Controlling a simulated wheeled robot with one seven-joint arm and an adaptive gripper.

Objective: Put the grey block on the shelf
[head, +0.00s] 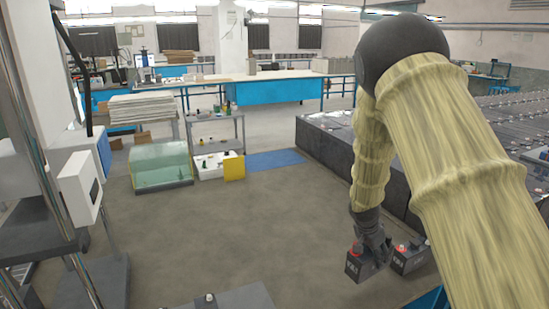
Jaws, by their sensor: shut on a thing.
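My gripper (372,247) is at the lower right of the head view, at the end of my arm, pointing down. It is shut on a dark grey block (359,267) with a red patch on its top and light marks on its front face. The fingers partly cover the block's top and right side. A similar grey block (410,260) with a red patch is just right of it, and I cannot tell whether the two touch. A grey shelf unit (215,119) with small bottles on top stands at the back left, well away from my gripper.
A dark bank of battery blocks (325,146) runs along the right, partly behind my arm. A greenish clear box (160,166) and a yellow panel (234,168) stand by the shelf unit. A metal frame (83,190) is at left. The middle floor (220,235) is clear.

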